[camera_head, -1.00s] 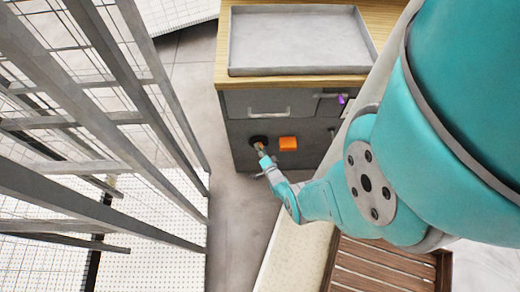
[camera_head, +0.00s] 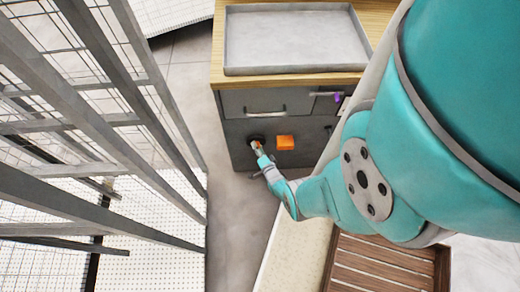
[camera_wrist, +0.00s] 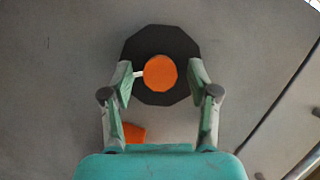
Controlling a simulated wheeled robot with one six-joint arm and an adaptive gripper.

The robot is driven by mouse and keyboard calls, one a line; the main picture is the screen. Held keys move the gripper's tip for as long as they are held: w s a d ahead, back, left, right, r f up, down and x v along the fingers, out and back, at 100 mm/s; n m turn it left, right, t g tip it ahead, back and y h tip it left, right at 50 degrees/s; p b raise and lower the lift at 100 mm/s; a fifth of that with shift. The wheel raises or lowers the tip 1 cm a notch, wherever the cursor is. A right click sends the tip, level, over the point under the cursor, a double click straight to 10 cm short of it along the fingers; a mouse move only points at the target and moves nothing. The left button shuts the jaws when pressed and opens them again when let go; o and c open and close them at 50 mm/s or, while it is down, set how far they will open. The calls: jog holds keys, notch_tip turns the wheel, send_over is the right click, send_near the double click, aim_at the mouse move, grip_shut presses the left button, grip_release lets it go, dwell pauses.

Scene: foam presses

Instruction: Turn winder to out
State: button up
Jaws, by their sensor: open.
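The winder is an orange round knob (camera_wrist: 160,72) on a black many-sided disc (camera_wrist: 158,38), on the grey front of a cabinet. A short white pointer (camera_wrist: 139,74) sticks out from the knob to the left in the wrist view. My gripper (camera_wrist: 161,78) is open, with one finger on each side of the knob. I cannot tell whether the fingers touch it. In the head view my gripper (camera_head: 258,148) reaches the cabinet front and partly covers the winder's disc (camera_head: 254,138).
An orange block (camera_head: 285,142) is on the cabinet front beside the winder; it also shows below the disc in the wrist view (camera_wrist: 133,132). A drawer handle (camera_head: 264,110) is above. A grey tray (camera_head: 230,45) lies on top. Metal racks (camera_head: 140,75) stand left.

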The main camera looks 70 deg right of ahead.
jog(key=v, duration=1.2)
jog(key=shift+w+r, duration=0.1)
